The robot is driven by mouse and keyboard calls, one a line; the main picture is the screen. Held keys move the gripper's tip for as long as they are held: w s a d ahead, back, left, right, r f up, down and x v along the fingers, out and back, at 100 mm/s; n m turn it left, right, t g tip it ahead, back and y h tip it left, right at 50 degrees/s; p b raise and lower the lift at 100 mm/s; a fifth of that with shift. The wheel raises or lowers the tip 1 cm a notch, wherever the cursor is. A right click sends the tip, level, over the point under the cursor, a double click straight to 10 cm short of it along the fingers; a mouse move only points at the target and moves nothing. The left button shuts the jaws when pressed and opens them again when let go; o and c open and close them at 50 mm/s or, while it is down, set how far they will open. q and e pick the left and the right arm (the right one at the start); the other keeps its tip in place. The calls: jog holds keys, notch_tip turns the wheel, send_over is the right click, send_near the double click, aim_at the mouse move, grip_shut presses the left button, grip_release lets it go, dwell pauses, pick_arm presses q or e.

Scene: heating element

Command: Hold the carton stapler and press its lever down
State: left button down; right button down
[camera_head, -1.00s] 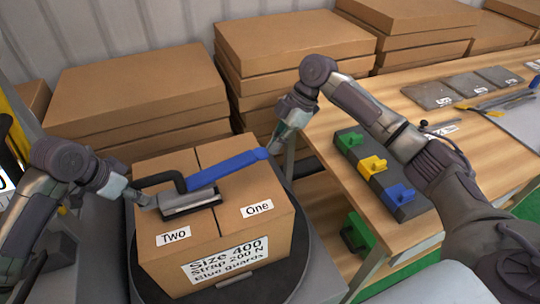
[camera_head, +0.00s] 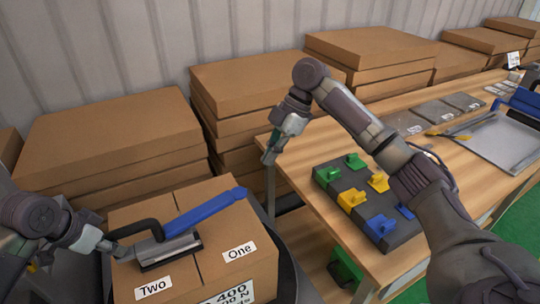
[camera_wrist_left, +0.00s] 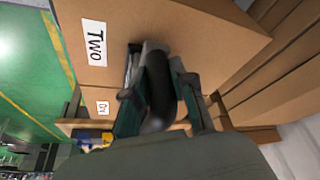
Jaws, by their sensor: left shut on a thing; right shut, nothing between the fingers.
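The carton stapler has a grey metal body (camera_head: 170,248), a black curved handle and a long blue lever (camera_head: 207,211). It is on top of the cardboard carton (camera_head: 250,275), across the seam between the flaps labelled Two and One. The lever slants up to the right above the carton. My left gripper (camera_head: 108,247) is at the stapler's left end. In the left wrist view its fingers (camera_wrist_left: 160,105) are shut around the black handle (camera_wrist_left: 157,88). My right gripper (camera_head: 268,157) is shut and empty, above and right of the lever's tip, apart from it.
A wooden table (camera_head: 300,145) stands at the right. On it is a dark board (camera_head: 350,200) with green, yellow and blue clips, and grey plates (camera_head: 432,113) further back. Stacks of flat cartons (camera_head: 110,140) fill the back along the wall.

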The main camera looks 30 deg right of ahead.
pick_arm(q)
jog(key=c, duration=0.9)
grip_release()
jog(key=shift+o, duration=0.2)
